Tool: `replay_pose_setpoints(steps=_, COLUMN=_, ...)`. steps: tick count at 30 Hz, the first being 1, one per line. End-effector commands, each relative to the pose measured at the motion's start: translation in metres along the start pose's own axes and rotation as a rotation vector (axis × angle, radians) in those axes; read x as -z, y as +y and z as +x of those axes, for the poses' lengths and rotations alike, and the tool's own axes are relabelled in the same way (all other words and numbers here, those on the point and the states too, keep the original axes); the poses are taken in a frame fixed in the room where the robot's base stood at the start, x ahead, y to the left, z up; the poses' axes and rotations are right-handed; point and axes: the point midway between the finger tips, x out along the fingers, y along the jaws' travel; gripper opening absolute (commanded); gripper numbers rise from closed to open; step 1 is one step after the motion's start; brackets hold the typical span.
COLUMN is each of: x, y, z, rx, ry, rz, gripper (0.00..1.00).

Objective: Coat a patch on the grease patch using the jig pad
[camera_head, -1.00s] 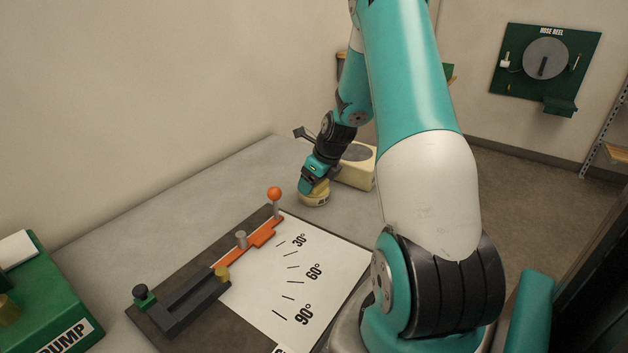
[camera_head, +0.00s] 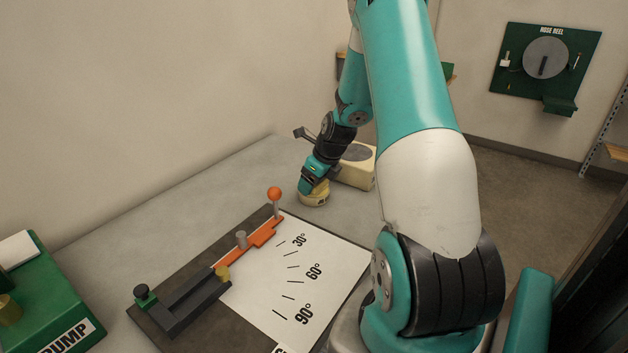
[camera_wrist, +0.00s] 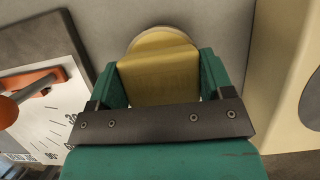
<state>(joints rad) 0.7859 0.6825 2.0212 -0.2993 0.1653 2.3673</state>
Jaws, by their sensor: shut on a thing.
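The jig pad, a yellow block over a round cream base, is in my gripper (camera_head: 314,181). The pad's base (camera_head: 314,198) shows in the head view low over the grey bench; I cannot tell whether it touches. In the wrist view the yellow block (camera_wrist: 158,75) fills the space between the two green fingers, which are shut on it. A dark grey round patch, likely the grease patch (camera_head: 358,153), lies on top of a cream box (camera_head: 352,177) just behind and right of the gripper. In the wrist view the box (camera_wrist: 276,75) is at the right.
A bending jig with an orange arm (camera_head: 232,260) and an orange ball knob (camera_head: 274,193) stands in front of the gripper, beside a white angle sheet (camera_head: 290,290). A green pump box (camera_head: 50,300) is at the left. The bench (camera_head: 200,190) is bare behind the jig.

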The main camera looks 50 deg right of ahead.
Motion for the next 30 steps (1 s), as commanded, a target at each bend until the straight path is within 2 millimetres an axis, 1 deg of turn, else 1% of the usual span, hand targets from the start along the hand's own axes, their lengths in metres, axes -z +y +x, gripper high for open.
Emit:
replay_pose_setpoints(steps=4, x=0.002, y=0.001, z=0.001, rx=-0.003, ry=0.006, rz=0.002, gripper=0.55)
replay_pose_setpoints(steps=8, x=-0.001, y=0.001, z=-0.005, rx=-0.003, ry=0.006, rz=0.002, gripper=0.55)
replay_pose_setpoints(steps=30, x=-0.026, y=0.000, z=-0.064, rx=-0.001, ry=0.001, rz=0.000, gripper=0.55)
